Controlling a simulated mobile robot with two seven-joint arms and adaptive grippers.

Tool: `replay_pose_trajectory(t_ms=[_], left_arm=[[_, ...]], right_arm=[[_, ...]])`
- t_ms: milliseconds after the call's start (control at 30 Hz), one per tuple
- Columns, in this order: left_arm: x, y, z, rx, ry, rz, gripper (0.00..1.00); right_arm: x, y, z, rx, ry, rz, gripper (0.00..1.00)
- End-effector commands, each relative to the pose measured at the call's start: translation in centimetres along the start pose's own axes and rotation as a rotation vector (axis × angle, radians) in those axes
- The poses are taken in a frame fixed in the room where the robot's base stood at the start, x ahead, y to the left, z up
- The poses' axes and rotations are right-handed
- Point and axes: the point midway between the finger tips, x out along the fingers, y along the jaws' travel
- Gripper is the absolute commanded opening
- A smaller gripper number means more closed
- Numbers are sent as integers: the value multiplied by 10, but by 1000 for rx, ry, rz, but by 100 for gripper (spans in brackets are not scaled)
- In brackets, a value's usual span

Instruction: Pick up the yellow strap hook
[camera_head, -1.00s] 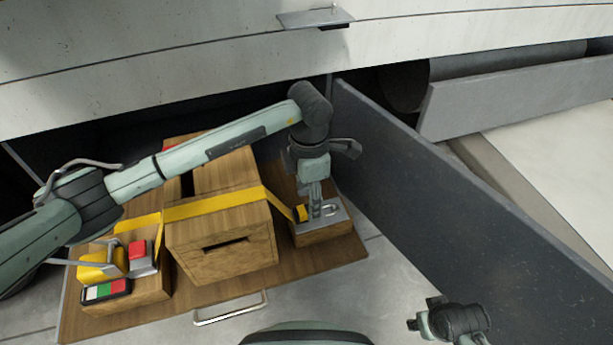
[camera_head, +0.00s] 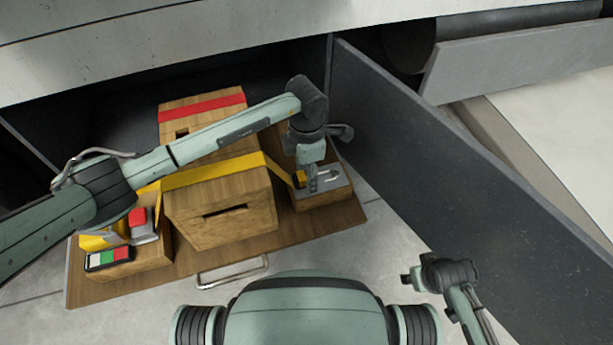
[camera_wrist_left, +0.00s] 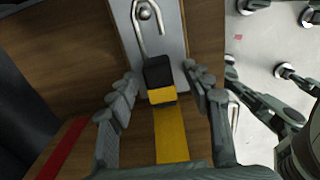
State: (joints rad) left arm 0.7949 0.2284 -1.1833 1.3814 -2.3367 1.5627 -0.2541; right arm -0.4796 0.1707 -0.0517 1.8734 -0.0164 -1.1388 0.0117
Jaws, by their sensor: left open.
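The yellow strap hook (camera_head: 300,179) lies at the metal plate on the small right-hand wooden block. In the left wrist view its yellow and black end (camera_wrist_left: 160,82) joins a silver hook on the plate, and the yellow strap (camera_wrist_left: 171,135) runs down from it. My left gripper (camera_head: 312,186) points down over the block. In the left wrist view its fingers (camera_wrist_left: 160,77) are open, one on each side of the hook's end, with visible gaps. My right gripper (camera_head: 412,282) is at the lower right, away from the block; its jaws are too small to judge.
The yellow strap crosses a wooden box (camera_head: 222,217). Behind it is a box with a red strap (camera_head: 201,107). A left block carries a red button (camera_head: 137,216) and a coloured switch panel (camera_head: 109,259). A dark upright panel (camera_head: 430,165) stands close to the right of my left gripper.

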Motion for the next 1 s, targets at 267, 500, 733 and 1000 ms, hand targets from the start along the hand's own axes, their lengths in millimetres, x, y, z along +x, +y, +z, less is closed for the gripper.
replay_pose_trajectory(t_ms=[267,500,733,1000], left_arm=[[0,0,0,0,0,0,28],[0,0,0,-1,0,0,0],[-1,0,0,-1,-1,1,0],[-34,2,1,1,-3,5,0]], right_arm=[[0,0,0,0,0,-1,40],[0,0,0,0,0,0,40],[0,0,0,0,0,0,40],[1,0,0,0,-1,1,40]])
